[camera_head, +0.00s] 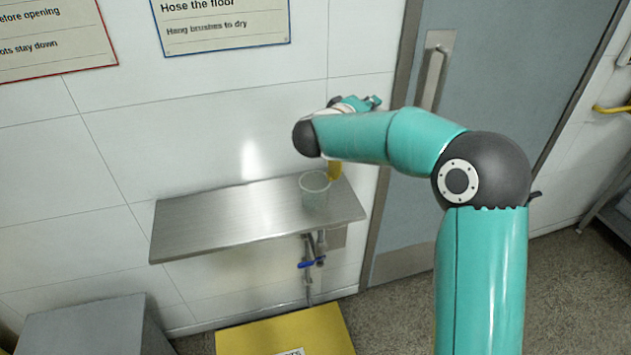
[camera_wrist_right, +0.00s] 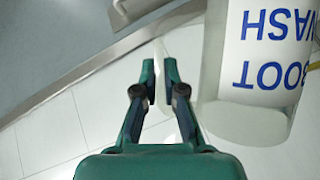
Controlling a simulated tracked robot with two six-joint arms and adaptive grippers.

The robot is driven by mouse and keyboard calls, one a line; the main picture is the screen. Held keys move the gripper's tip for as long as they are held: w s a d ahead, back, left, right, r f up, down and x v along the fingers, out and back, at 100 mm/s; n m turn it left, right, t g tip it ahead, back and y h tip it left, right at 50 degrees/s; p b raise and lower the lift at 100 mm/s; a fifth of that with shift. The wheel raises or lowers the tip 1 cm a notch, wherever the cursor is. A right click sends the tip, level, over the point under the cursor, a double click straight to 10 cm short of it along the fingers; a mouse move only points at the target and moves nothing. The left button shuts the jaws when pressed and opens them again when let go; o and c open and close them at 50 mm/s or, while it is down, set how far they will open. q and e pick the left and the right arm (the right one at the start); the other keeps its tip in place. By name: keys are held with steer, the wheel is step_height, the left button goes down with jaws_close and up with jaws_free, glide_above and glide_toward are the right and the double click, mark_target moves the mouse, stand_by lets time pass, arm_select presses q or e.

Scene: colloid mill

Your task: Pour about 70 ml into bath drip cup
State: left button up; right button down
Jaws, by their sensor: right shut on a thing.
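A clear, open cup (camera_head: 315,190), the only cup I see, stands upright on the steel shelf (camera_head: 225,220), near its right end. My right gripper (camera_wrist_right: 160,78) is mostly hidden behind its own arm in the head view. In the right wrist view its fingers are closed on a pale strip, which looks like the handle of a white jug (camera_wrist_right: 225,65). The jug carries blue "BOOT WASH" lettering, upside down in that view. My left gripper is out of view.
A small yellow thing (camera_head: 335,169) shows behind the cup, partly hidden by my arm. A pipe with a blue valve lever (camera_head: 312,262) hangs below the shelf. A grey door (camera_head: 480,90) stands to the right. The shelf's left part is clear.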

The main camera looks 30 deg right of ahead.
steer(key=shift+w+a+r+n+h, duration=0.5)
steer(key=shift+w+r+n, duration=0.1)
steer(key=shift+r+n, duration=0.1)
stand_by(1.0)
steer(key=shift+r, duration=0.1)
steer(key=shift+s+d, duration=0.15)
steer(key=shift+s, duration=0.2)
steer(key=shift+w+a+r+n, duration=0.15)
steer(key=shift+w+a+n, duration=0.1)
steer(key=shift+n, duration=0.15)
steer(key=shift+w+a+r, duration=0.1)
steer(key=shift+w, duration=0.1)
